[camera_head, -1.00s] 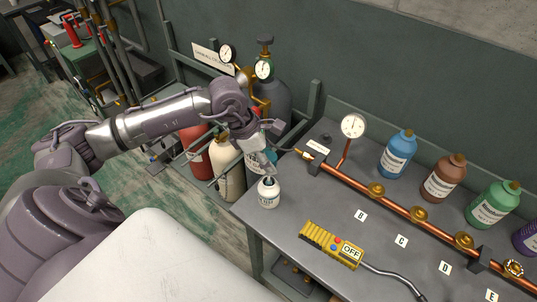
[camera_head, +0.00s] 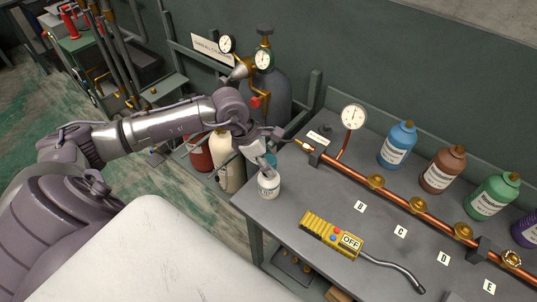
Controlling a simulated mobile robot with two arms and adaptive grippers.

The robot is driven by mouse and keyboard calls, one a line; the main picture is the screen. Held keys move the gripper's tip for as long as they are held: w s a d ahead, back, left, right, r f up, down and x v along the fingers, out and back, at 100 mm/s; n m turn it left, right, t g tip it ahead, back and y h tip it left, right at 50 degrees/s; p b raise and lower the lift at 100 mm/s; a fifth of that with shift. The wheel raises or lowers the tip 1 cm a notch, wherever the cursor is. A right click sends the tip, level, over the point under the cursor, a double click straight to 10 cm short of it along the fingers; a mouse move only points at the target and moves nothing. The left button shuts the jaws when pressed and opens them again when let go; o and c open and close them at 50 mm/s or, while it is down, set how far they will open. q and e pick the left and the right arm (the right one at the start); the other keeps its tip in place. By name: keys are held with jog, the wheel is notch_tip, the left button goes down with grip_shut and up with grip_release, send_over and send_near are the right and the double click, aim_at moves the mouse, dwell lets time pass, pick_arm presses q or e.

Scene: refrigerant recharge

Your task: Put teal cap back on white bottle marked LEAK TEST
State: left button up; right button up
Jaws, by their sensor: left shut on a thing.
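The small white bottle (camera_head: 268,187) stands upright near the left end of the grey bench; its label is too small to read. My left gripper (camera_head: 266,170) points down at the bottle's mouth and is shut on the teal cap. The cap is mostly hidden by the fingers. I cannot tell whether it touches the bottle's neck. A patch of teal shows just behind the fingers, and I cannot tell if it is the cap or a cylinder beyond. My right gripper is not in view.
A copper pipe with brass valves (camera_head: 376,181) and a gauge (camera_head: 353,117) runs along the bench. Blue (camera_head: 397,146), brown (camera_head: 443,170) and green (camera_head: 492,196) bottles stand behind it. A yellow detector (camera_head: 331,235) lies in front. Gas cylinders (camera_head: 228,172) stand left of the bench.

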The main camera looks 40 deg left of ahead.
pick_arm(q)
jog(key=shift+f, duration=0.9)
jog(key=o, duration=1.4)
jog(key=shift+r+p, duration=1.7)
jog(key=shift+r, duration=1.75)
jog(key=shift+d, duration=0.1)
